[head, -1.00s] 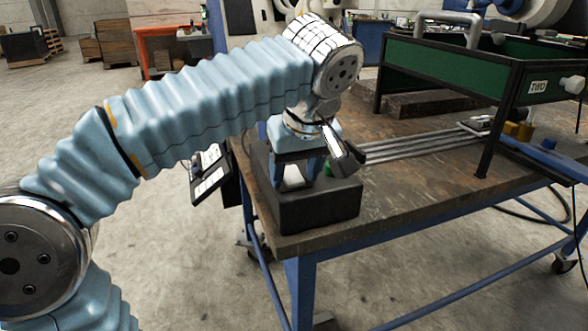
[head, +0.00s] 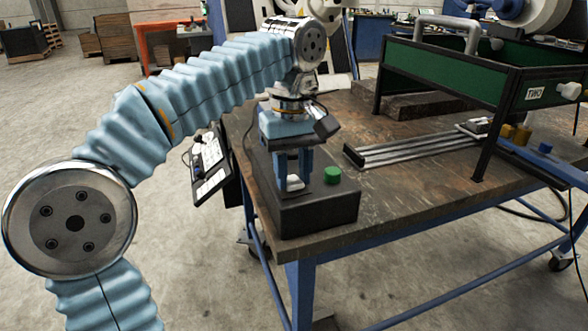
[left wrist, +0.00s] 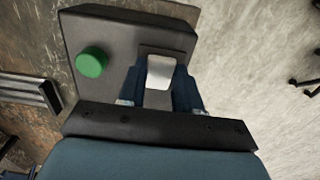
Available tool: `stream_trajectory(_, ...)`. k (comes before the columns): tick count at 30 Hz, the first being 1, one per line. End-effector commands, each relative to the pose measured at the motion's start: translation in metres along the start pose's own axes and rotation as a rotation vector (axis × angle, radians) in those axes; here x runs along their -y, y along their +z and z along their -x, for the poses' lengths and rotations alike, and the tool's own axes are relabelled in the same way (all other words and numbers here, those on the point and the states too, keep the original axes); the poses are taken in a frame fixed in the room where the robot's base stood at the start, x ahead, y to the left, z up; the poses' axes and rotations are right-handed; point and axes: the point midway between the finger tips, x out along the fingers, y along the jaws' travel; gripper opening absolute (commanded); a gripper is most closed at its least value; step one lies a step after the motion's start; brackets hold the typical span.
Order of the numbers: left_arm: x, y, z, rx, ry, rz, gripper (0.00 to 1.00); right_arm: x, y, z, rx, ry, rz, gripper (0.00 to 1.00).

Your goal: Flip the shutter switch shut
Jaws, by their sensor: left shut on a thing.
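The shutter switch (left wrist: 161,72) is a pale metal lever plate on top of a black box (head: 310,214), at the table's front left corner. In the head view only a small pale part of the switch shows between my fingers. My left gripper (head: 294,184) points down over the box and is shut on the switch. In the left wrist view the two dark blue fingers stand on either side of the plate, and its lower end is partly hidden. My right gripper is not in view.
A green button (head: 332,175) sits on the box, right of my fingers. Metal bars (head: 420,148) lie on the worn table (head: 390,195). A green-panelled frame (head: 450,75) stands at the back right.

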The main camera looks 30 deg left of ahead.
Motion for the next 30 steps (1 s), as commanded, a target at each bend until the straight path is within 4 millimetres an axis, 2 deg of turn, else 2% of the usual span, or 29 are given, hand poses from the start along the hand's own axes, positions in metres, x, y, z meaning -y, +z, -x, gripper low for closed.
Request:
stream_trajectory(4,0.0000,0.0002,-0.0001,-0.001,0.000,0.000,0.03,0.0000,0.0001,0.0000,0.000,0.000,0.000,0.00)
stream_trajectory(5,0.0000,0.0002,-0.0001,-0.001,0.000,0.000,0.38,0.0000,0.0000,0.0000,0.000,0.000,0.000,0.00)
stream_trajectory(9,0.0000,0.0003,0.0000,-0.002,0.000,0.000,0.60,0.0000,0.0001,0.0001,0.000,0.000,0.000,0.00)
stream_trajectory(23,0.0000,0.0008,0.0000,-0.008,-0.001,0.000,0.60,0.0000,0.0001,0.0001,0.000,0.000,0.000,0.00)
stream_trajectory(29,0.0003,0.0065,-0.0021,-0.142,-0.002,-0.004,0.60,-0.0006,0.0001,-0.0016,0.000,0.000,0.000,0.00)
stream_trajectory(30,0.0002,0.0081,-0.0061,-0.184,-0.003,-0.005,0.60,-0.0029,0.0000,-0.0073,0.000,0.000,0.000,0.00)
